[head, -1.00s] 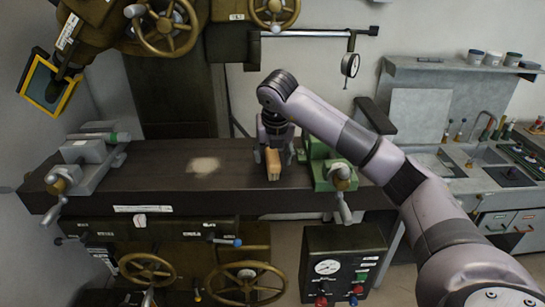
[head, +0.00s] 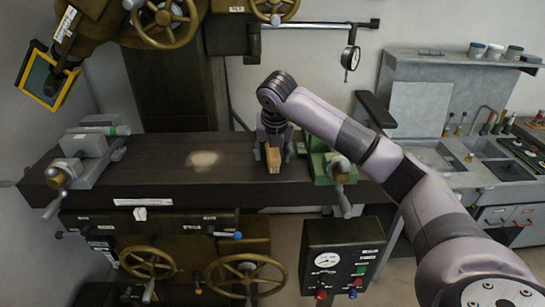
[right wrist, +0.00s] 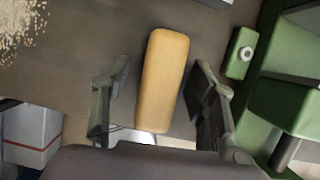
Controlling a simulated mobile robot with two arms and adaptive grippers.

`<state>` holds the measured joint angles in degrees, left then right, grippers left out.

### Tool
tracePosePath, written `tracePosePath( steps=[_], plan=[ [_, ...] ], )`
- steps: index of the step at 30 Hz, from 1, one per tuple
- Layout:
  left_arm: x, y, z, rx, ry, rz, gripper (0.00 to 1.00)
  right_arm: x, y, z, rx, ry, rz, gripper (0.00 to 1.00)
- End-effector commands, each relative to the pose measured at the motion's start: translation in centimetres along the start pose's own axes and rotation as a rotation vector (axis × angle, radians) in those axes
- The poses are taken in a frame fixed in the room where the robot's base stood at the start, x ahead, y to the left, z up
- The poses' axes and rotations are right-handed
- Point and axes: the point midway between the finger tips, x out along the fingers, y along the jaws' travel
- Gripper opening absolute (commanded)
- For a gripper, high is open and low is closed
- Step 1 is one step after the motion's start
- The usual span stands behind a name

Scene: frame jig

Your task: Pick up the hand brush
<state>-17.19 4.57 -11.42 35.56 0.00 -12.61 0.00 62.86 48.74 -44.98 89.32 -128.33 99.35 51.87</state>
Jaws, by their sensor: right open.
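The hand brush, a tan wooden block (head: 273,160), lies on the dark machine table (head: 150,178) just left of the green vise. In the right wrist view the brush (right wrist: 163,78) stands lengthwise between the two fingers, with a gap on each side. My right gripper (head: 273,150) points down over the brush and is open; its fingers (right wrist: 160,100) straddle the block. Whether bristles lie underneath is hidden. My left gripper is not in view.
The green vise (head: 322,162) stands close to the right of my right gripper. A pile of pale shavings (head: 203,159) lies to the left on the table. A grey vise (head: 85,155) sits at the left end. A dial gauge (head: 350,58) hangs above at the right.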

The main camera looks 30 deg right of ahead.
Motion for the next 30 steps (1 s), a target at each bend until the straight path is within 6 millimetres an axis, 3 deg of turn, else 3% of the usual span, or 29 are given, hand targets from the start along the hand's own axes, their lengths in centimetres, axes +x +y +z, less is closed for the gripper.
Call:
tracePosePath(
  steps=[5, 30],
  plan=[
    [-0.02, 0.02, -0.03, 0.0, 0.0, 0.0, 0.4, -0.02, -0.02, 0.01, 0.0, 0.0, 0.0, 0.53],
    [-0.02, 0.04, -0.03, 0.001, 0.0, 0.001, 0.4, -0.03, -0.01, 0.02, 0.0, 0.0, 0.0, 0.0]
  ],
)
